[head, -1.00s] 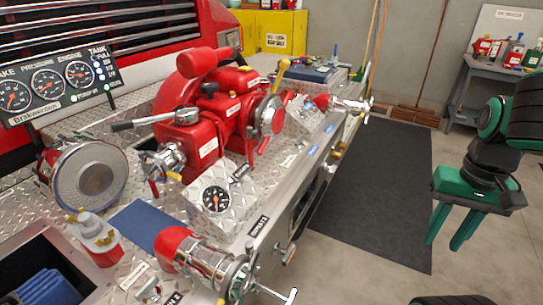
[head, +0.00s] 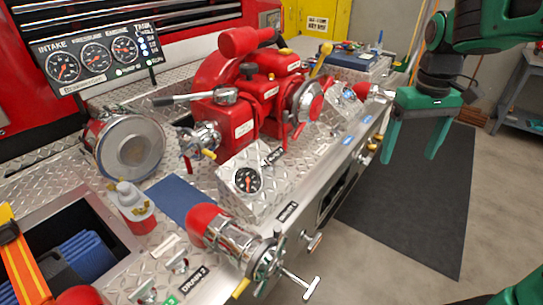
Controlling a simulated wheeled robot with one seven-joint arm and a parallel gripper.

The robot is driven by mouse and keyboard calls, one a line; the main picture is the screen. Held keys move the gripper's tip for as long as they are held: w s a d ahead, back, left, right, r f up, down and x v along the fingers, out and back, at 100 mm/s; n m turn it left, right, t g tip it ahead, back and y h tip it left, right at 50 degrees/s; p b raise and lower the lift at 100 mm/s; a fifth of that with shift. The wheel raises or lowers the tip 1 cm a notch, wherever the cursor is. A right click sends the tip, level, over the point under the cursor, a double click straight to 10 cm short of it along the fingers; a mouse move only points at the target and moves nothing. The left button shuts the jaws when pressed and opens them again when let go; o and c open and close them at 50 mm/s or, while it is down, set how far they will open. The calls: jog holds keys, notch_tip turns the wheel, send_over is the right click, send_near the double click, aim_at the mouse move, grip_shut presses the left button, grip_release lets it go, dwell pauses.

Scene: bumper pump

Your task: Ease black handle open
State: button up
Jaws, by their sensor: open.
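A lever with a black grip (head: 167,101) sticks out to the left from the red pump (head: 235,115) on the bumper. It lies close to level, and its right end meets a round silver cap on the pump. A second short black grip (head: 273,41) shows at the top of the pump, partly hidden behind red parts. I cannot tell which one is the named handle. My green gripper (head: 410,155) is open and empty, with its fingers pointing down. It is well to the right of the pump, apart from it, in front of the bumper edge and over the black mat in the picture.
A gauge panel (head: 100,62) stands behind the pump at left. A red-capped silver valve (head: 228,238) and a dial box (head: 247,180) are in front. Yellow levers (head: 322,58) rise at right. A dark mat (head: 410,205) covers clear floor beside the bumper.

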jog(key=w+a+n, duration=0.5)
jog(key=w+a, duration=0.6)
jog(key=a, duration=0.4)
jog(key=n, duration=0.4)
send_near(275, 153)
jog(key=shift+d+f, duration=0.1)
jog(key=shift+d, duration=0.15)
jog(key=shift+a+f, duration=0.2)
jog(key=shift+f, duration=0.1)
notch_tip(275, 153, down, 10)
jog(key=shift+d+f, duration=0.1)
